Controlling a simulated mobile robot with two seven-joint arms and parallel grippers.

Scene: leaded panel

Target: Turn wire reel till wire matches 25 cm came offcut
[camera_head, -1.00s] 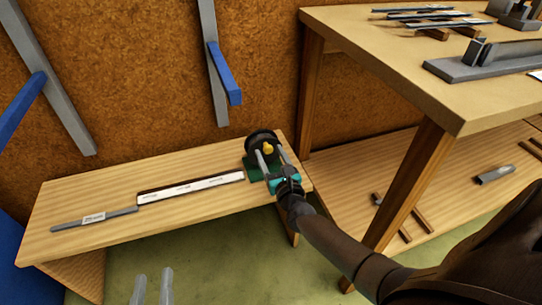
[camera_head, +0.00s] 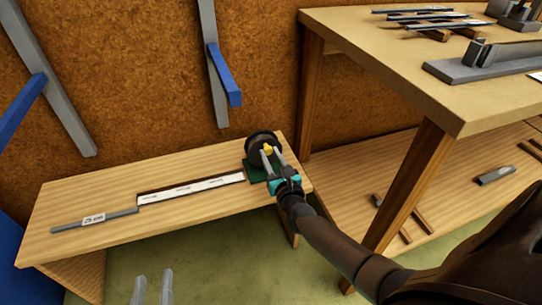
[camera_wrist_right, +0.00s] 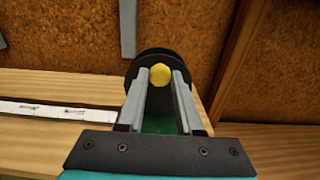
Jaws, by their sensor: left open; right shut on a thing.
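The wire reel (camera_head: 258,140) is a black spool on a green base (camera_head: 259,172) at the right end of the low wooden bench. My right gripper (camera_head: 270,151) is shut on its yellow knob (camera_head: 267,149); the right wrist view shows the knob (camera_wrist_right: 160,76) between the fingertips. A grey bar with a white label (camera_head: 94,219), likely the came offcut, lies at the bench's left end. A white marked strip (camera_head: 190,188) runs from it toward the reel. I cannot make out the wire. My left gripper (camera_head: 152,288) is open and empty, in front of the bench.
The low bench (camera_head: 80,195) is otherwise clear. A taller table (camera_head: 400,50) with tools and metal strips stands right, its leg (camera_head: 405,190) beside my right arm. A lower shelf (camera_head: 350,175) holds loose bars. Blue-armed grey rails (camera_head: 212,65) hang on the cork wall.

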